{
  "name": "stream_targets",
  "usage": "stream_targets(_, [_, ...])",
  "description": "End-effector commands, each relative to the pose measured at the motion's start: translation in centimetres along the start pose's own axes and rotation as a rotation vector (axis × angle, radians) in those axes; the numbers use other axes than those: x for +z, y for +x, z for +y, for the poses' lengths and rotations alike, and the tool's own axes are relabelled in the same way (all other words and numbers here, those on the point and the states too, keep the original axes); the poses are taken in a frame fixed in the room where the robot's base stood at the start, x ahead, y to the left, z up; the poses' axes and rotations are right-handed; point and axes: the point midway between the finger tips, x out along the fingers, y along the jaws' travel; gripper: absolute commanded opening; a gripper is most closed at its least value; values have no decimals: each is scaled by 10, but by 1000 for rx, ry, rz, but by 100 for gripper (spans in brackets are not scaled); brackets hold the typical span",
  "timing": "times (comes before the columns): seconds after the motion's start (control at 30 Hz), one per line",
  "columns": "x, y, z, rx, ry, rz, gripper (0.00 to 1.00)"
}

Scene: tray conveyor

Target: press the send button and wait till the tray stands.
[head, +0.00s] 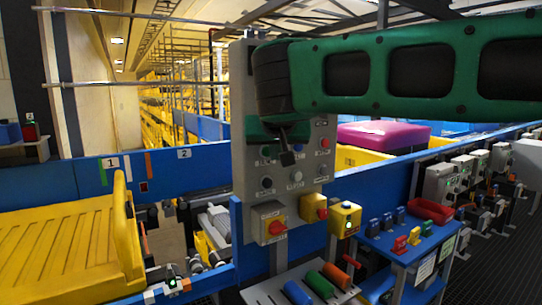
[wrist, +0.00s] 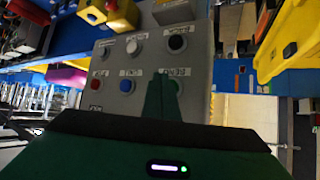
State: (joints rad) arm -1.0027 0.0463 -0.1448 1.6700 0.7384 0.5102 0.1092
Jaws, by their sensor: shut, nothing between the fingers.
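The grey control panel (head: 240,195) stands upright in front of me with rows of buttons. The send button (head: 266,151) is the green one at the upper left of the panel, partly shaded by my arm. My gripper (head: 287,157) is shut and empty, in front of the upper buttons. In the wrist view, which shows the panel upside down, the closed fingertips (wrist: 163,88) are close to the "SEND" label and mostly cover the button. I cannot tell whether they touch it. A yellow ribbed tray (head: 65,240) is on the left at the conveyor.
A blue rail (head: 200,170) runs behind the tray, with signs 1 and 2. A purple item (head: 385,136) lies in a yellow tray behind. A blue side table (head: 410,250) stands right.

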Motion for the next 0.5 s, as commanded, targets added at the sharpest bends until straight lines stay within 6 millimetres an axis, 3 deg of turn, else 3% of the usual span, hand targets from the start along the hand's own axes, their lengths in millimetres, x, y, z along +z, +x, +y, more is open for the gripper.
stream_targets(0.5, [-3,3,-6,0,-1,0,0])
